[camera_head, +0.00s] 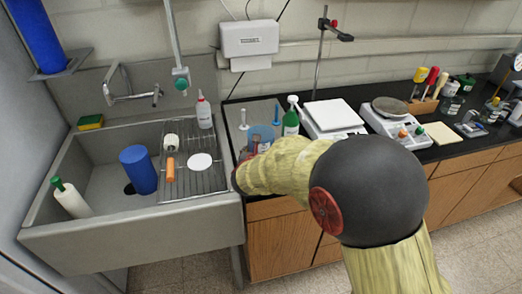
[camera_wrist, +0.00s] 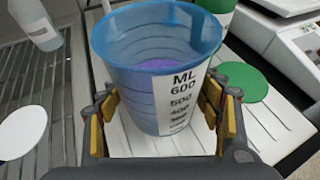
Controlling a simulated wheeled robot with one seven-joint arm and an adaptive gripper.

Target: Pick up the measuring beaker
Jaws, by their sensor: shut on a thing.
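The measuring beaker (camera_wrist: 150,85) is a clear blue cup with a white ML scale label, upright in the middle of the wrist view. Something purple shows inside it. My gripper (camera_wrist: 160,115) has its yellow-padded fingers on both sides of the beaker, shut on it. In the head view the beaker (camera_head: 262,133) stands over the counter just right of the sink, partly hidden by my arm. Whether its base touches the grooved white surface below is hidden.
A green spray bottle (camera_head: 291,118) stands close behind the beaker at right. Two scales (camera_head: 334,115) (camera_head: 395,122) are further right. The sink rack (camera_head: 195,165) with a squeeze bottle (camera_head: 204,112) lies left. A green disc (camera_wrist: 240,84) lies right of the beaker.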

